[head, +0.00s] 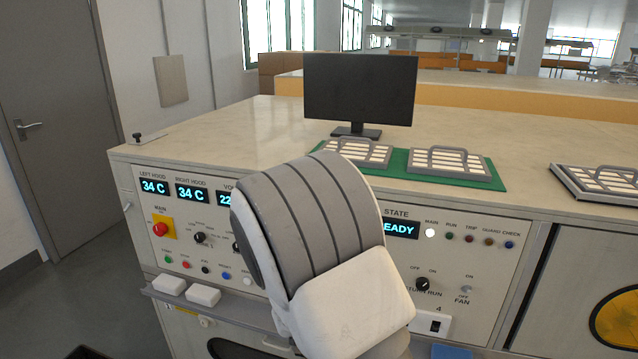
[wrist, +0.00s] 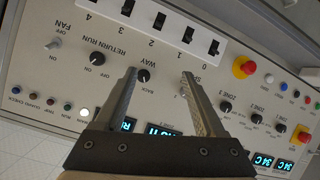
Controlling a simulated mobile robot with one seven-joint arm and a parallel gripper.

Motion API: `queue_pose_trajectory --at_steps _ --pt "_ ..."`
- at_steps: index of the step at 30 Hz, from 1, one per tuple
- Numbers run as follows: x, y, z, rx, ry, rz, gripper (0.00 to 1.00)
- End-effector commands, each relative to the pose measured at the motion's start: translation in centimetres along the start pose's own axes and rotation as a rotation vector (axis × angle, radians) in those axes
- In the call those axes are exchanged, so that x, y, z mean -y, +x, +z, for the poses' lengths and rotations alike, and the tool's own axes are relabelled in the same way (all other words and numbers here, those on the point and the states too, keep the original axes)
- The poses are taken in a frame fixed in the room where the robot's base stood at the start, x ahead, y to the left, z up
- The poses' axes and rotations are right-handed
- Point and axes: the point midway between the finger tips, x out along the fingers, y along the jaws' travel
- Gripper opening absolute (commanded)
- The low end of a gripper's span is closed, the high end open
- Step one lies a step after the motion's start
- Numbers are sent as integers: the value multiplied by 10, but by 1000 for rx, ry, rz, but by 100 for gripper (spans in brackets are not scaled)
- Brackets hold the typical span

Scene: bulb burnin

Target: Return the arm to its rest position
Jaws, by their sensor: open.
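My gripper (wrist: 159,76) shows in the wrist view with its two fingers apart and nothing between them. It is in front of the control panel (wrist: 75,80), which appears upside down there. A black WAY knob (wrist: 143,76) shows between the fingers, close to the left fingertip. I cannot tell whether a fingertip touches the panel. In the head view my arm covers the middle of the panel (head: 460,260), and the gripper is hidden behind it.
A row of rocker switches (wrist: 170,28) and red emergency buttons (wrist: 243,67) lie near the gripper. In the head view, a monitor (head: 360,90) and slatted trays (head: 448,163) stand on the bench top (head: 230,135). A narrow ledge with white blocks (head: 203,295) juts out at left. Open floor (head: 95,290) lies further left.

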Motion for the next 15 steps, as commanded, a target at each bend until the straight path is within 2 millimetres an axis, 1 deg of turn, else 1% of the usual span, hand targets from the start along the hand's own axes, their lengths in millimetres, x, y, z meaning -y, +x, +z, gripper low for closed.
queue_pose_trajectory --at_steps 1,5,8,11,15 --pt "0 -3 -11 38 55 -35 72" --pt "5 -13 -29 138 153 -136 72" --pt "7 -26 -45 202 208 -214 72" --pt "4 -43 -63 257 247 -287 72" --pt "-6 -71 -87 317 272 -377 72"
